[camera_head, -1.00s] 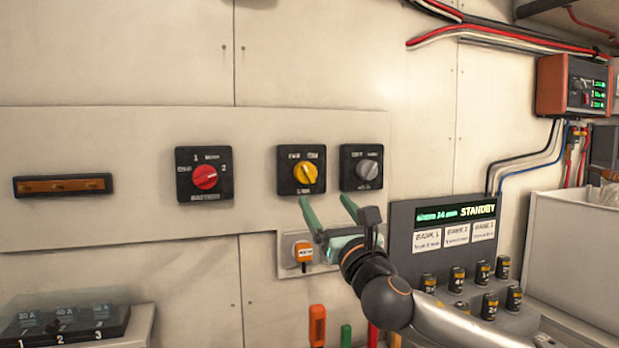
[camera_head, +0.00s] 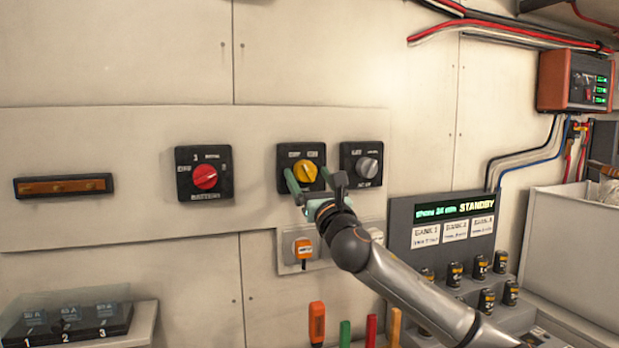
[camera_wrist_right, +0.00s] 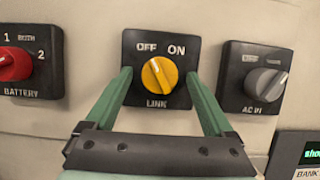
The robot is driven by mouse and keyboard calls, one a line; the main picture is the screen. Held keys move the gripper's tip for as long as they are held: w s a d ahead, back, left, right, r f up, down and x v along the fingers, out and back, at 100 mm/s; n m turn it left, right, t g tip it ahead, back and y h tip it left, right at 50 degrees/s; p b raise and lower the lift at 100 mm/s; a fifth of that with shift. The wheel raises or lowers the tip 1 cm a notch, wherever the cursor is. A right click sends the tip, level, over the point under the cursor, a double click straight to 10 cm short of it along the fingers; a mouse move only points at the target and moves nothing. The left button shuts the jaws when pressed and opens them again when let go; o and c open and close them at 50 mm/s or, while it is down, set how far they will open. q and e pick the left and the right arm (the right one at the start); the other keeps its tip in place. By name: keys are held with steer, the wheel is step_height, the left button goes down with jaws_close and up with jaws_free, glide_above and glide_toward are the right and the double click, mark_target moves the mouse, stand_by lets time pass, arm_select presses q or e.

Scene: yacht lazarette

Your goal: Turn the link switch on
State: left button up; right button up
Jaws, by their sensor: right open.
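The link switch is a yellow knob (camera_head: 305,170) on a black plate, right of the middle of the wall panel. In the right wrist view the knob (camera_wrist_right: 159,75) sits below the words OFF and ON, and its ridge leans up and left towards OFF. My right gripper (camera_head: 309,178) is open in front of this plate. In the right wrist view its green fingers (camera_wrist_right: 158,80) reach up on the left and right of the knob, with a gap on each side. Whether the tips touch the plate is unclear. My left gripper is not in view.
A red battery switch (camera_head: 205,176) is to the left and a grey AC IN switch (camera_head: 366,167) stands close on the right. Below are an orange plug (camera_head: 303,249) and several coloured handles. A STANDBY display box (camera_head: 455,212) is at the right.

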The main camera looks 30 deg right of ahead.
steer(key=shift+c, duration=0.3)
steer(key=c, duration=1.3)
steer(key=shift+m, duration=0.5)
steer(key=m+h, duration=0.1)
steer(key=m, duration=0.1)
steer(key=m+g+h+p, duration=0.1)
steer(key=m, duration=0.1)
steer(key=shift+a+h, duration=0.2)
steer(key=shift+h, duration=0.1)
steer(key=m, duration=0.2)
steer(key=m+g+h+p, duration=0.1)
steer(key=m, duration=0.1)
steer(key=shift+a+r+h+p, duration=0.1)
steer(key=shift+r+h+p, duration=0.05)
steer(key=shift+h+p, duration=0.15)
steer(key=m+g+p, duration=0.1)
steer(key=m, duration=0.2)
steer(key=m+g+h+p, duration=0.1)
steer(key=m+g+p, duration=0.1)
steer(key=m, duration=0.2)
steer(key=shift+a+r, duration=0.1)
